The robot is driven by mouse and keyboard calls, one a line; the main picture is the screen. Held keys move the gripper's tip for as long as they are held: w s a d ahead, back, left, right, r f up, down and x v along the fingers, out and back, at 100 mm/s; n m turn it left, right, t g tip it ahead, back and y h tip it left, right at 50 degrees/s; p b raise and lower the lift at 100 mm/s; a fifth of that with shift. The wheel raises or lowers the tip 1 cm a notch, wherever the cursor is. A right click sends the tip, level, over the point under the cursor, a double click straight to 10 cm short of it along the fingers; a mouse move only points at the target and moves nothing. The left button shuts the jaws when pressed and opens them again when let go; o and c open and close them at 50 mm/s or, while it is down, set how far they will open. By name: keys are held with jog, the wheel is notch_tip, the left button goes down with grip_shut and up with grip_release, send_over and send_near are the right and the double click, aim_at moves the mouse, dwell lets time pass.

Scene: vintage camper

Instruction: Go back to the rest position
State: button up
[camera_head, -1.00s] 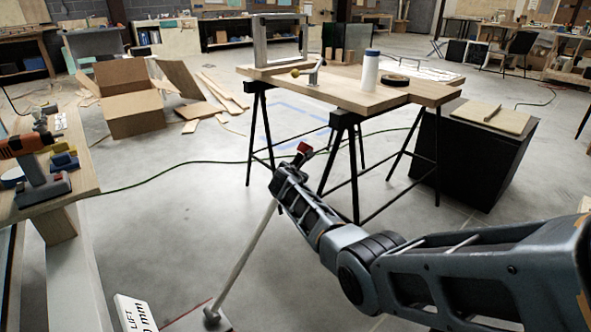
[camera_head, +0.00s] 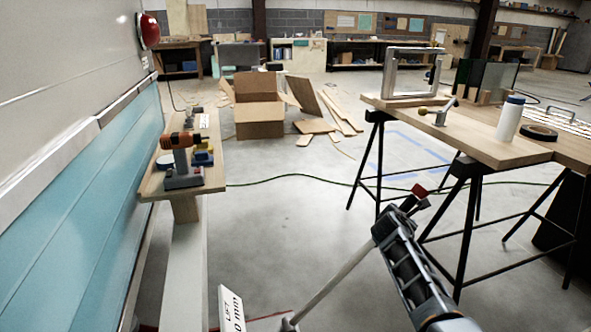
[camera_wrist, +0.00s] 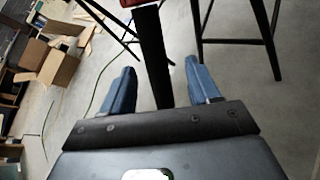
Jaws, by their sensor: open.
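My gripper (camera_wrist: 159,65) is open, with its two blue fingers spread apart in the wrist view. A dark bar with a red end (camera_wrist: 152,55) shows between the fingers; I cannot tell whether it is near them or farther off. In the head view my arm reaches forward at the lower right, and a small red-and-black part (camera_head: 418,192) shows at its far end. The fingers themselves are not clear there. The arm end appears in front of the trestle table's legs.
A wooden trestle table (camera_head: 480,140) with a white bottle (camera_head: 509,118) stands at the right. A bench with an orange drill (camera_head: 180,141) and a teal panelled wall (camera_head: 90,215) are at the left. A cardboard box (camera_head: 258,105) lies farther back. Bare floor lies between.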

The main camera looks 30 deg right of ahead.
jog(key=s+a+f+m+t+y, duration=0.2)
jog(key=s+a+f, duration=0.4)
jog(key=a, duration=0.4)
jog(key=s+a+f+m+t+y, duration=0.1)
jog(key=s+a+f+m+y, duration=0.1)
jog(key=s+a+f, duration=0.65)
jog(key=s+a+r+m+t+y, duration=0.1)
jog(key=s+a+r+m+y, duration=0.15)
jog(key=s+a, duration=0.5)
jog(key=s+a+r+m+t+y, duration=0.2)
jog(key=s+a+m, duration=0.1)
jog(key=s+a, duration=0.45)
jog(key=s+a+r+m+t+y, duration=0.1)
jog(key=s+a+r+m, duration=0.3)
jog(key=s+r, duration=0.65)
jog(key=s+a+r+m+t+y, duration=0.15)
jog(key=s+r+m, duration=0.35)
jog(key=s+r, duration=0.6)
notch_tip(320, 180, up, 15)
jog(key=w+p, duration=0.1)
jog(key=p, duration=1.2)
jog(key=shift+a+f+p, duration=0.15)
jog(key=shift+a+p, duration=0.25)
